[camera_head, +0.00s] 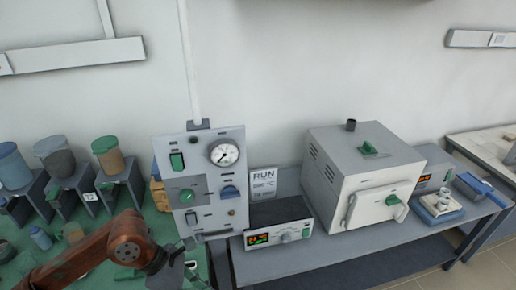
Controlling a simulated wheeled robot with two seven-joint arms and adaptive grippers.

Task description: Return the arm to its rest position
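My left arm comes in from the lower left, a copper-brown link with a dark joint. Its gripper (190,268) is at the bottom edge, below the grey control panel (207,214). Only a small part of the gripper shows, so its fingers and anything between them cannot be made out. My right arm and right gripper are not in view. The muffle furnace (365,180) stands on the bench to the right, its door closed, well apart from my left arm.
A controller box (279,237) with a lit display sits between the panel and furnace. A small tray with crucibles (440,208) is right of the furnace. Lidded canisters (108,158) stand on grey stands at left above a green surface, near my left arm.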

